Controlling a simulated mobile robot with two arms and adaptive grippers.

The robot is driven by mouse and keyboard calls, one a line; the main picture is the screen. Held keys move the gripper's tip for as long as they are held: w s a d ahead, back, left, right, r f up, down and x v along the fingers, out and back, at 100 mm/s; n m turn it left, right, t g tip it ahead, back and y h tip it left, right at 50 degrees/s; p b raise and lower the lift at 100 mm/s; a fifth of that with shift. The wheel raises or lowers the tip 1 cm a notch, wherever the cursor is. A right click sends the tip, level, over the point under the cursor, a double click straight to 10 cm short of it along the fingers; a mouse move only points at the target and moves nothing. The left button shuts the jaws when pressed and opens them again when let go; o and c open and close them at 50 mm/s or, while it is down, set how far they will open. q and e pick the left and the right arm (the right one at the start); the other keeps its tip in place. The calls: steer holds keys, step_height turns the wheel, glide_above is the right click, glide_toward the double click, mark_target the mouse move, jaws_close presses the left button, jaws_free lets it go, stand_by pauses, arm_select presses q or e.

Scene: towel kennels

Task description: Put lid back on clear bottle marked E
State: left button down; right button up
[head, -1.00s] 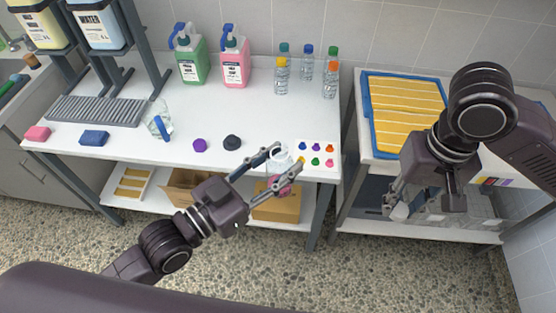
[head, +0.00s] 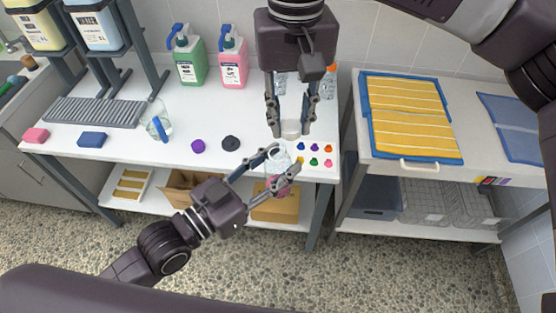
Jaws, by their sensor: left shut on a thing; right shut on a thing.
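A clear bottle (head: 279,159) is at the front right edge of the white table, with something pink in its lower part. My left gripper (head: 283,163) is shut on it from the left. Its mark is too small to read. My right gripper (head: 290,134) points down from above and is shut on a whitish lid (head: 291,128). The lid appears just above and slightly right of the bottle's mouth in the picture; I cannot tell the exact gap.
A purple cap (head: 198,146) and a black cap (head: 231,143) lie on the white table (head: 215,115). Capped bottles (head: 329,83) stand behind my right gripper. A glass jug (head: 157,121) stands left.

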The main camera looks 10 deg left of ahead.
mark_target(278, 148)
steer(key=shift+a+r, duration=0.75)
steer(key=shift+a, duration=0.35)
steer(key=shift+f, duration=0.15)
steer(key=shift+f, duration=1.85)
steer(key=shift+d+f, duration=0.1)
steer(key=shift+f, duration=0.8)
steer(key=shift+f, duration=0.55)
